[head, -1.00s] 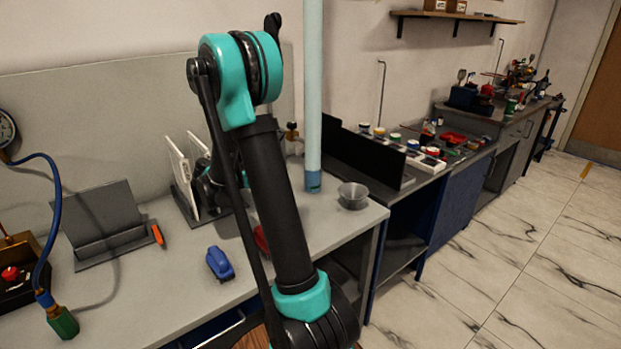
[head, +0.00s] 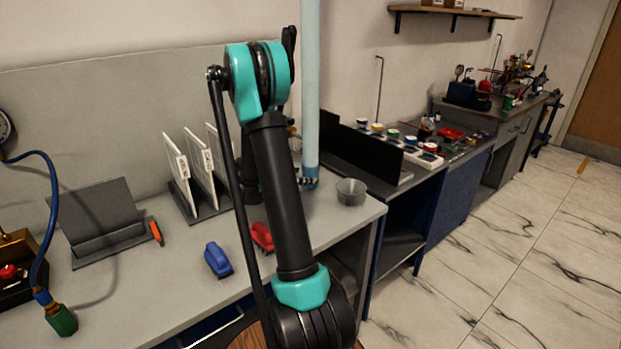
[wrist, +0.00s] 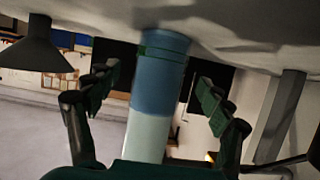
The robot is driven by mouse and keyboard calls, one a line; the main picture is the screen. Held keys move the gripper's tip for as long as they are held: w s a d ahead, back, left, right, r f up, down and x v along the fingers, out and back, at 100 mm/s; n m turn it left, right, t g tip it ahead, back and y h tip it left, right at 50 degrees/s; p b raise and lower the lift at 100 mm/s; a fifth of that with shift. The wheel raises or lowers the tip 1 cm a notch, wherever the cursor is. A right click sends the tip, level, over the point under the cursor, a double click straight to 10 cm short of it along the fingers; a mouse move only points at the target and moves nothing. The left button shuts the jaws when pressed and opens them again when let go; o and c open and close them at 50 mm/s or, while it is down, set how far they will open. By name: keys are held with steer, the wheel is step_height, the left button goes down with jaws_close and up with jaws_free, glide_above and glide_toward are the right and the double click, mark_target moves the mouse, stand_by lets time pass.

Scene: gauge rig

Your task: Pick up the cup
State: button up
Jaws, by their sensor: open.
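The grey cup (head: 351,191) stands upright near the right end of the table in the head view, wide at its rim. In the wrist view, which is upside down, a dark tapered shape at the left edge looks like the same cup (wrist: 38,52). My gripper (wrist: 155,82) is open, with one finger on each side of a tall pale-blue cylinder (wrist: 160,75), not around the cup. I cannot tell whether the fingers touch the cylinder. In the head view the cylinder (head: 311,90) rises from the table just left of the cup, and my arm hides most of the gripper.
A dark stand (head: 105,225) and an orange tool (head: 156,232) lie further left. The table's right edge is near the cup.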

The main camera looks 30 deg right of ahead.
mark_target(311, 175)
steer(key=x, duration=0.4)
steer(key=shift+d, duration=0.1)
steer(key=c, duration=1.3)
steer(key=shift+o, duration=0.2)
